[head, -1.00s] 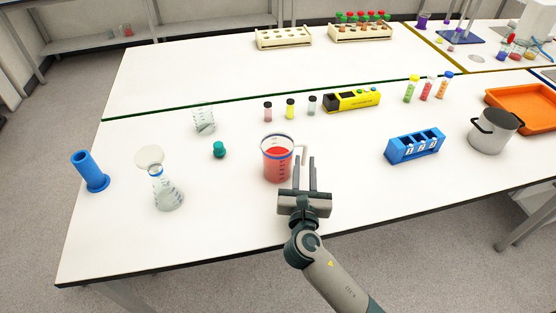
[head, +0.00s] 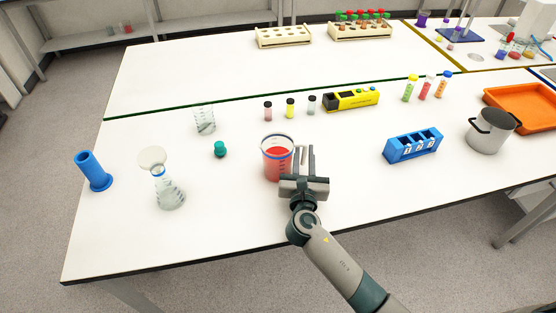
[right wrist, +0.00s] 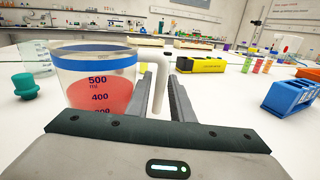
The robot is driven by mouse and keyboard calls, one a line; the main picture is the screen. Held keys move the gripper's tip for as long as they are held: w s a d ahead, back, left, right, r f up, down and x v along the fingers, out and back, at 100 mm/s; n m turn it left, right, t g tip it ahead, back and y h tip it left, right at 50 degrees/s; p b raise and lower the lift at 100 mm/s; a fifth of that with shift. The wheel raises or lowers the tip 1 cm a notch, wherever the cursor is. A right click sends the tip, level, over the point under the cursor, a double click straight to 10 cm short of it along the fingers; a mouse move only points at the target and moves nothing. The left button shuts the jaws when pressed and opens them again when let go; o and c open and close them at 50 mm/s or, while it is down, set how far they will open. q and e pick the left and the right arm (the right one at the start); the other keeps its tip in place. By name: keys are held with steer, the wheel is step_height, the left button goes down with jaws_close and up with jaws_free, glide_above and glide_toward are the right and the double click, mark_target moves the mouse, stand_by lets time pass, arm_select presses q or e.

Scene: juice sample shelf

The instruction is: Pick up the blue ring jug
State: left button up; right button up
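The blue ring jug (head: 277,165) is a clear jug with a blue band near its rim, red liquid inside and a white handle. It stands upright on the white bench. In the right wrist view the jug (right wrist: 97,92) is at the left, and its white handle (right wrist: 160,75) rises between the two fingers. My right gripper (head: 304,160) is at the jug's right side, level with the handle. Its fingers (right wrist: 163,95) are apart, with a visible gap between handle and right finger. My left gripper is not in view.
A conical flask (head: 168,190) and a blue cylinder (head: 94,171) stand to the left, with a green stopper (head: 219,149) nearer the jug. A blue rack (head: 413,146) and a metal pot (head: 490,137) stand to the right. The bench in front is clear.

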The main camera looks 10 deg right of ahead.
stand_by(0.3)
jaws_close()
steer(key=shift+r, duration=0.1)
stand_by(1.2)
